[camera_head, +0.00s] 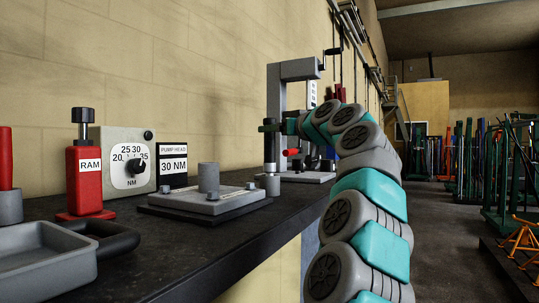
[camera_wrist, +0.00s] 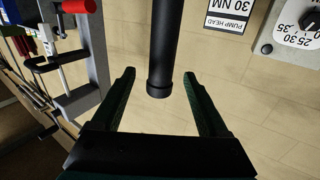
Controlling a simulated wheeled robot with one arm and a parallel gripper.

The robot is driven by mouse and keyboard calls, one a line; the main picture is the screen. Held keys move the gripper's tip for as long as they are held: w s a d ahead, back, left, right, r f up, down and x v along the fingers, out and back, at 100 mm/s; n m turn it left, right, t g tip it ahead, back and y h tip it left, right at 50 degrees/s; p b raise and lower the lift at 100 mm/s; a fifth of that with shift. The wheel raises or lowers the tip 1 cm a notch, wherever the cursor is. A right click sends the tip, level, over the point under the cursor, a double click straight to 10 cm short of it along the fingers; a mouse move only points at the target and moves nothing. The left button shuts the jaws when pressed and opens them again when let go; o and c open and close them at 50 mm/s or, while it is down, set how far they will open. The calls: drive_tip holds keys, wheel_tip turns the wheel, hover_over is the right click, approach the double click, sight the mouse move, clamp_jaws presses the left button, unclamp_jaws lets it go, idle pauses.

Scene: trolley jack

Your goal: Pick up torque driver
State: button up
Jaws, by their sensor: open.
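The torque driver appears to be the dark upright cylinder (camera_head: 270,150) standing on the bench in the head view, with its foot at a small grey holder (camera_head: 268,184). In the wrist view, which is upside down, its black shaft (camera_wrist: 165,45) runs in from the top edge and its rounded end lies between my fingers. My gripper (camera_head: 266,128) is at the driver's upper end in the head view. In the wrist view my gripper (camera_wrist: 159,74) is open, with one finger on each side of the shaft and visible gaps. The driver's lower part is out of the wrist view.
A grey press frame (camera_head: 295,70) with a red-handled clamp (camera_head: 291,152) stands close behind. On the bench are a grey plate block (camera_head: 205,202), a PUMP HEAD 30 NM sign (camera_head: 173,166), a dial box (camera_head: 130,160), a red RAM jack (camera_head: 85,180) and a grey tray (camera_head: 45,262).

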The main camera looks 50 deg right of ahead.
drive_tip(key=shift+p+x, duration=0.3)
drive_tip(key=shift+x, duration=1.35)
drive_tip(key=shift+a+f, duration=0.1)
drive_tip(key=shift+c, duration=0.3)
clamp_jaws()
